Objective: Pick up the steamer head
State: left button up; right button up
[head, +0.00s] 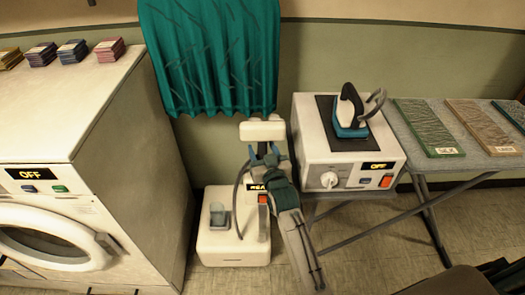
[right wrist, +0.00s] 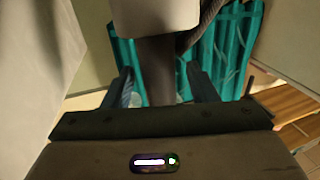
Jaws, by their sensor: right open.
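The steamer head (head: 262,130) is a white block on top of the garment steamer, in front of the hanging teal cloth. In the right wrist view the steamer head (right wrist: 155,14) is at the top, with a dark grey handle (right wrist: 158,68) below it. My right gripper (head: 264,154) is just under the white block. In the right wrist view its fingers (right wrist: 161,88) are open, one on each side of the handle, with gaps visible. The steamer's white base (head: 233,248) stands on the floor, partly hidden by my right arm. My left gripper is not in view.
A white washer (head: 70,130) stands close on the left. A teal cloth (head: 212,50) hangs behind the steamer.

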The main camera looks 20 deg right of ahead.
aim_at(263, 124)
grip_shut()
notch_tip(263, 124, up, 10)
jog(key=shift+f, duration=0.1)
jog(key=shift+r, duration=0.4)
dwell(0.3)
